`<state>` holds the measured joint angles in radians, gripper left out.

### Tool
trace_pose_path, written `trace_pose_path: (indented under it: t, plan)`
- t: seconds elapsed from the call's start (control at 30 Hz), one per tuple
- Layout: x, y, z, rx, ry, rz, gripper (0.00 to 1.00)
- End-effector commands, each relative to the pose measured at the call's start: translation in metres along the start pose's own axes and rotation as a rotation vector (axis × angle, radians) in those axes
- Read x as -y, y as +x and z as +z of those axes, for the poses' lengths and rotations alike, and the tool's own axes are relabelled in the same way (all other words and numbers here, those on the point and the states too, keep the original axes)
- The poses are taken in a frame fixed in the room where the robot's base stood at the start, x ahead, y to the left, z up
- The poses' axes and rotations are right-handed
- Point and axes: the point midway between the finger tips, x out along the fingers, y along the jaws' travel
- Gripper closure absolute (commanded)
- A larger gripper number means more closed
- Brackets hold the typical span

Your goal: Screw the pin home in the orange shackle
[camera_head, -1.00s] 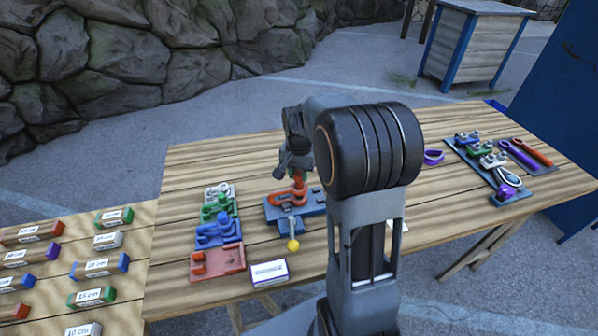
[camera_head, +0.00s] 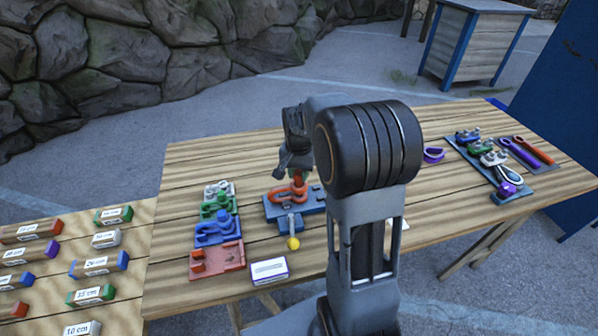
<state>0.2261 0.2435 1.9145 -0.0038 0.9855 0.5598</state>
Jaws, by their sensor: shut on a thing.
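The orange shackle (camera_head: 283,196) lies on a blue-grey block (camera_head: 312,206) near the middle of the table. An orange pin head (camera_head: 299,181) stands up at its right end. My gripper (camera_head: 298,172) points down over the pin head and is shut on it. The fingertips are small and partly hidden by my own arm. How deep the pin sits in the shackle cannot be told from here.
Left of the block, coloured holders (camera_head: 218,228) stand in a row with grey, green and blue shackles; the orange holder (camera_head: 216,262) at the front looks empty. A yellow ball-ended lever (camera_head: 293,243) sticks out of the block's front. A white labelled box (camera_head: 269,271) lies nearby. Tools on trays (camera_head: 520,193) lie right.

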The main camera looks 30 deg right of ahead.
Motion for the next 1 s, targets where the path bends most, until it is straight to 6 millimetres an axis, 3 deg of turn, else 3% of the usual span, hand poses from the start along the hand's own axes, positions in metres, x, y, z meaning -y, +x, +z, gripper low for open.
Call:
trace_pose_path:
  t: [1.0]
  plan:
    - [0.0002, 0.0097, -0.0001, -0.001, 0.000, -0.001, 0.98]
